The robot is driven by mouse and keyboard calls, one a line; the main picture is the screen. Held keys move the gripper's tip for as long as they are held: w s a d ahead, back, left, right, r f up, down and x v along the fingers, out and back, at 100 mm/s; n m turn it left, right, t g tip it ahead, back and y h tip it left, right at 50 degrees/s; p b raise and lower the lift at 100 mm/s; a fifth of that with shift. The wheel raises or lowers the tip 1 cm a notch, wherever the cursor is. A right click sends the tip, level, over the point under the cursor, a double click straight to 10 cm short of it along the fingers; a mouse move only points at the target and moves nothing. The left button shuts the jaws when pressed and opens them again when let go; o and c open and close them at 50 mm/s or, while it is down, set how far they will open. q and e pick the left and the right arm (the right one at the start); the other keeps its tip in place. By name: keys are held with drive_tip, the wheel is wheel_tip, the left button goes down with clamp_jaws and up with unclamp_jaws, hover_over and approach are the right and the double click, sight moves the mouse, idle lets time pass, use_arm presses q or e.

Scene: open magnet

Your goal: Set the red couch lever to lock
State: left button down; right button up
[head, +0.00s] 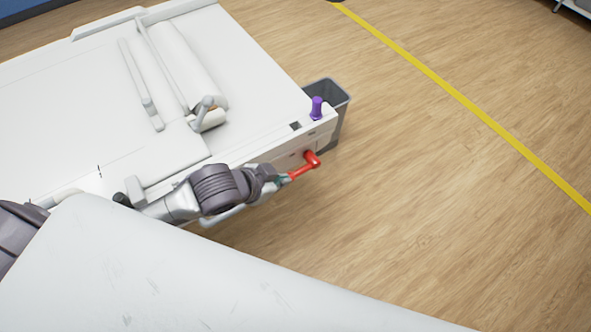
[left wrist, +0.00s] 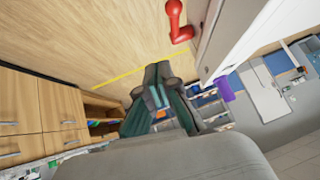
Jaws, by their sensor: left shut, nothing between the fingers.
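The red couch lever (head: 304,169) sticks out from the end of the white couch's side, with its pivot at the upper right and its arm slanting down to the left. My left gripper (head: 284,179) is shut and empty. Its tips are close to the lever's lower end in the head view; I cannot tell if they touch. In the left wrist view the shut fingers (left wrist: 157,82) show in the middle, and the red lever (left wrist: 177,22) lies beyond and above them, beside the couch's white side. My right gripper is not in view.
The white couch (head: 75,140) carries a white roll (head: 188,65). A grey bin (head: 344,97) stands behind that corner. Wood floor with a yellow line (head: 460,95) lies open to the right.

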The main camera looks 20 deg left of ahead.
use_arm(q)
drive_tip(key=w, duration=0.1)
drive_tip(key=a, duration=0.1)
drive_tip(key=w+a+m, duration=0.1)
drive_tip(key=shift+w+a+r+h, duration=0.25)
drive_tip(key=shift+w+h, duration=0.05)
hover_over(302, 171)
drive_tip(key=s, duration=0.3)
wheel_tip(302, 171, down, 6)
drive_tip(key=f, duration=0.2)
drive_tip(key=a+f, duration=0.1)
drive_tip(key=f, duration=0.1)
drive_tip(key=shift+w+p, duration=0.35)
drive_tip(key=shift+w, duration=0.05)
drive_tip(key=shift+f, duration=0.4)
drive_tip(key=shift+a, duration=0.1)
